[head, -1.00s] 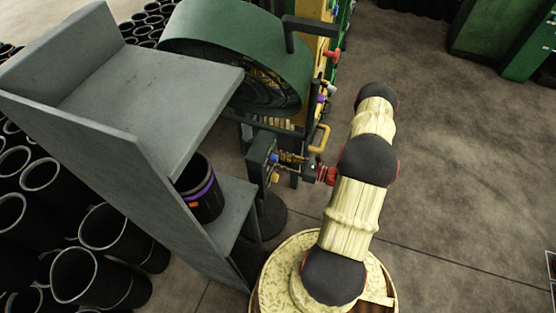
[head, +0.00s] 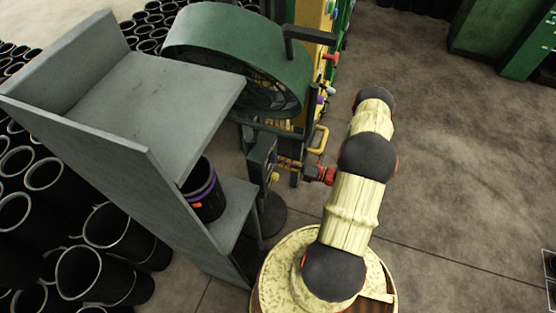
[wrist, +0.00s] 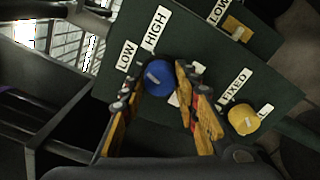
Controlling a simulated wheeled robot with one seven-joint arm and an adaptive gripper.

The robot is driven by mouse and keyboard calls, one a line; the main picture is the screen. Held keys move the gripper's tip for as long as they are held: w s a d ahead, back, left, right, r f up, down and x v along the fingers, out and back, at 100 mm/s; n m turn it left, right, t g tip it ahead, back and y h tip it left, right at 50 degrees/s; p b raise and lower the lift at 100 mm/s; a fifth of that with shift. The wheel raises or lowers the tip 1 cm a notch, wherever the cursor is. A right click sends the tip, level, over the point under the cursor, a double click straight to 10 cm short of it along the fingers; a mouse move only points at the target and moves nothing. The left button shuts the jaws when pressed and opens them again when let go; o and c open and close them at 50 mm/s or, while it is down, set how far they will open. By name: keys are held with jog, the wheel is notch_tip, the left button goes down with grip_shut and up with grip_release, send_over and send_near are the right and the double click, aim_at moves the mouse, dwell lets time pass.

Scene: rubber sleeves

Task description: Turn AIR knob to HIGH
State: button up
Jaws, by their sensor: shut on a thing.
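A dark green control panel (wrist: 120,80) carries a blue knob (wrist: 157,78) between my fingers in the wrist view, with LOW and HIGH labels beside it. A pale mark shows on the knob's face. No AIR label is readable; a white label is partly hidden by my right finger. My gripper (wrist: 159,84) is shut on the blue knob, one orange finger on each side. In the head view my gripper (head: 281,162) reaches the panel (head: 261,160) from the right, and the blue knob is hidden there.
A yellow knob (wrist: 243,118) with a FIXED label sits just right of my right finger. Another yellow knob (wrist: 237,28) lies at the upper right. In the head view a grey shelf unit (head: 150,85) stands left of the panel and a green drum machine (head: 235,45) behind it.

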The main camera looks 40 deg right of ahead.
jog(key=m+p, duration=0.1)
jog(key=m, duration=0.5)
dwell(0.7)
jog(key=o, duration=1.1)
jog(key=shift+o, duration=0.3)
jog(key=shift+d, duration=0.1)
jog(key=v, duration=1.2)
